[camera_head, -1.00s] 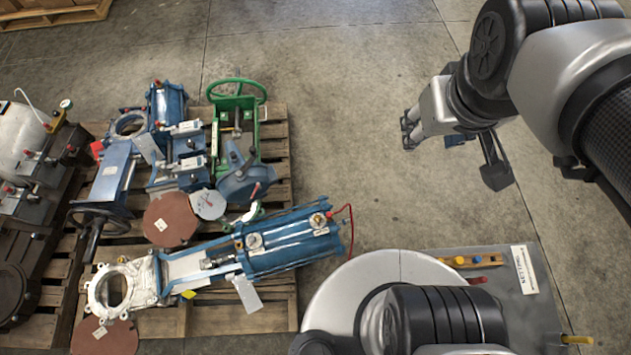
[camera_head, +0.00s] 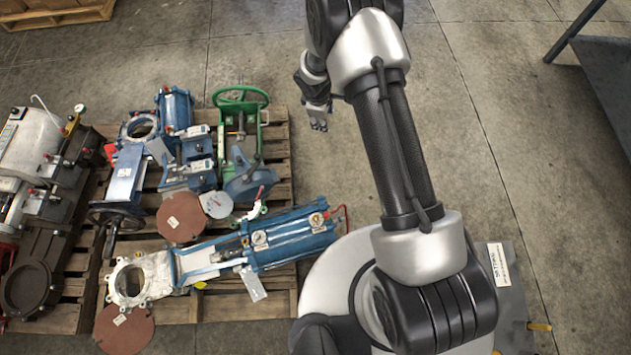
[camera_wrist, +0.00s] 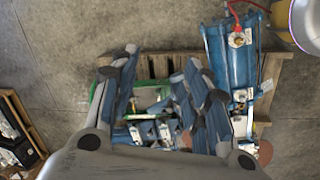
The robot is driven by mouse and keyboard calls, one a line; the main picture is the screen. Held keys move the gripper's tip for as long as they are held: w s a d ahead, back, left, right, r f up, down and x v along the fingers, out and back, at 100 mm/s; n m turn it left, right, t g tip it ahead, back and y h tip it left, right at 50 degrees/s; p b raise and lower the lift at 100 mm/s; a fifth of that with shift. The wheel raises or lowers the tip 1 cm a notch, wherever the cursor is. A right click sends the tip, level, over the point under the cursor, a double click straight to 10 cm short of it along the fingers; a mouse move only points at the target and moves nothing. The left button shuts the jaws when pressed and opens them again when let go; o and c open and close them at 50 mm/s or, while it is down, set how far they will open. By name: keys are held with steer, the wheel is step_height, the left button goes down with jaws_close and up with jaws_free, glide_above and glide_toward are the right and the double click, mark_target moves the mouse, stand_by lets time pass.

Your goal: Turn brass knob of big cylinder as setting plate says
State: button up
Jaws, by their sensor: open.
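The big blue cylinder (camera_head: 290,243) lies on the near part of a pallet, joined to a pale valve body with a round opening. A small brass knob (camera_head: 317,220) sits near its right end, beside a red hose; it also shows in the wrist view (camera_wrist: 238,40). My gripper (camera_head: 318,118) is above the floor, beyond and up from the knob, apart from it. In the wrist view its open fingers (camera_wrist: 162,78) are empty, with the cylinder to their right. A grey plate with a white label (camera_head: 499,264) is partly hidden by my arm; its text is not readable.
A green handwheel valve (camera_head: 240,97), smaller blue valves and brown discs (camera_head: 181,217) crowd the pallet (camera_head: 275,150). Another pallet with grey equipment stands left. A dark blue table (camera_head: 610,65) stands upper right. The floor between is clear.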

steer(key=s+a+f+n+g+p, duration=0.1)
steer(key=s+f+n+p, duration=0.15)
steer(key=f, duration=0.45)
steer(key=s+a+f+n+p, duration=0.1)
steer(key=s+a+f, duration=0.1)
steer(key=s+f, duration=0.35)
steer(key=n+g+y+p, duration=0.1)
steer(key=n+p, duration=0.2)
steer(key=n, duration=0.1)
glide_above(316, 218)
step_height(316, 218, down, 14)
steer(key=r, duration=0.1)
steer(key=shift+m, duration=0.25)
step_height(316, 218, down, 18)
steer(key=b, duration=1.7)
steer(key=shift+w+r+b, duration=0.1)
steer(key=shift+b, duration=0.25)
steer(key=shift+c, duration=0.5)
jaws_close()
